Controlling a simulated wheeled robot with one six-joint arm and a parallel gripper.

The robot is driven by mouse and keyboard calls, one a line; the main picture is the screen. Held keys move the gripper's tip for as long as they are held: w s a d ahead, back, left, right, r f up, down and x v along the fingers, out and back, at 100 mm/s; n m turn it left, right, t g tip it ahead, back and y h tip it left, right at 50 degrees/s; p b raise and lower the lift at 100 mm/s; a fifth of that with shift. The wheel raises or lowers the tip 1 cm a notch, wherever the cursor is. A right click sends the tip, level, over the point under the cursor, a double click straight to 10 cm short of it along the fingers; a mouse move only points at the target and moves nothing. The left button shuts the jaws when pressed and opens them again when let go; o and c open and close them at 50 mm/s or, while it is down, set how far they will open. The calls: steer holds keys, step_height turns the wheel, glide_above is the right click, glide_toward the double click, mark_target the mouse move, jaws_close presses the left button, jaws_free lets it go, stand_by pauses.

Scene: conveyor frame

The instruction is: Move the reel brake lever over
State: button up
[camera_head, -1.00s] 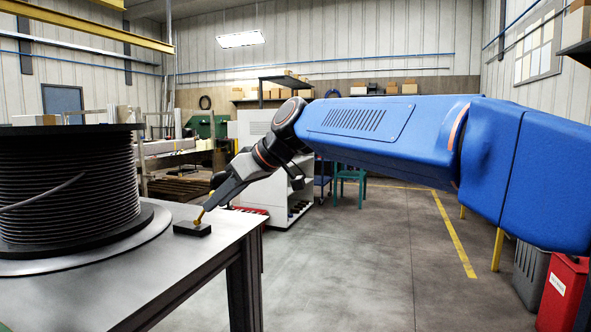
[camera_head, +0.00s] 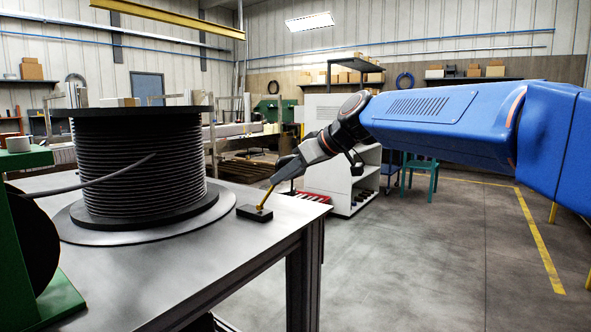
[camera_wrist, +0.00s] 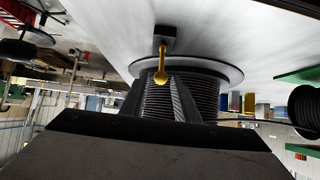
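The brake lever (camera_head: 265,198) is a thin yellow rod on a small black base (camera_head: 254,213) near the table's right edge. It leans up to the right in the head view. In the wrist view the lever (camera_wrist: 160,62) ends in a round knob, in front of my gripper. My gripper (camera_head: 278,177) is at the lever's upper end in the head view; contact is unclear. The black cable reel (camera_head: 140,165) stands upright on a round plate left of the lever.
The grey metal table (camera_head: 190,262) carries the reel and lever base. A green stand (camera_head: 50,300) with a dark wheel is at the left front. A cable (camera_head: 95,181) runs from the reel towards it. A white shelf unit (camera_head: 343,180) stands behind; open floor lies to the right.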

steer(key=shift+w+a+f, duration=0.3)
steer(key=shift+a+f, duration=0.1)
steer(key=shift+a, duration=0.05)
steer(key=c, duration=0.6)
steer(key=shift+r, duration=0.1)
steer(key=shift+w+a+r, duration=0.35)
steer(key=shift+w+a, duration=0.1)
steer(key=shift+a, duration=0.1)
steer(key=shift+w+a+r, duration=0.35)
steer(key=shift+w+a, duration=0.1)
steer(key=shift+a, duration=0.1)
steer(key=shift+w+a, duration=0.1)
steer(key=shift+a, duration=0.05)
steer(key=shift+w+a+r, duration=0.2)
steer(key=shift+w+a, duration=0.25)
steer(key=shift+a, duration=0.15)
steer(key=shift+w+a+r, duration=0.15)
steer(key=shift+w+a, duration=0.3)
steer(key=shift+a, duration=0.1)
steer(key=shift+a, duration=0.1)
